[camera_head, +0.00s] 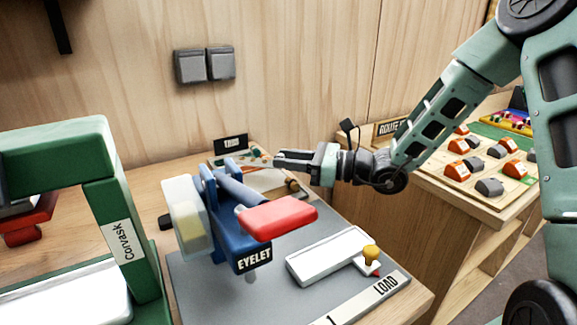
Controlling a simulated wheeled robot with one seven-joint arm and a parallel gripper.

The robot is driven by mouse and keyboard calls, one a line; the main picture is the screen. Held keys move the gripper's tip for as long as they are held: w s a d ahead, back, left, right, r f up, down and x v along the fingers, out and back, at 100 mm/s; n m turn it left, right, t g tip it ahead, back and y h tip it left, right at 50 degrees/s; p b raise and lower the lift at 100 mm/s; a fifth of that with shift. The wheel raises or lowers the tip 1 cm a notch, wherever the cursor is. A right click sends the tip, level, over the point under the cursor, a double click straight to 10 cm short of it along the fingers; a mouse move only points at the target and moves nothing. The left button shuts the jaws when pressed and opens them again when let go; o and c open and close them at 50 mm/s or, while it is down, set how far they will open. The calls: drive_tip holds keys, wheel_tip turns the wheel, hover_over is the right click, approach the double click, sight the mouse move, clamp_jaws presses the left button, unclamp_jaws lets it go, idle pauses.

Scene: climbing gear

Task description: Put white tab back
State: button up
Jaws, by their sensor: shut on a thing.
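My gripper (281,159) reaches in from the right, level above the back of the workbench. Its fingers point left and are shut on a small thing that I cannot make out. Below and behind the fingertips lies a pale tray or board (262,181) with small coloured items on it, partly hidden by the blue press. I cannot pick out a white tab for certain. The blue press (232,232) marked EYELET has a red handle pad (277,218) and stands in front of my gripper. A white block (328,257) lies on the grey mat.
A yellow knob (371,252) stands at the white block's right end, near the LOAD strip (375,297). A green frame (122,232) marked Corvask stands at the left. A side table (478,206) holds orange and grey pieces. The air above the white block is clear.

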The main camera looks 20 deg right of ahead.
drive_tip(key=shift+f, duration=0.55)
drive_tip(key=shift+f+b, duration=0.3)
drive_tip(key=shift+f, duration=0.2)
drive_tip(key=shift+f, duration=0.15)
drive_tip(key=o, duration=1)
drive_tip(key=shift+r, duration=0.2)
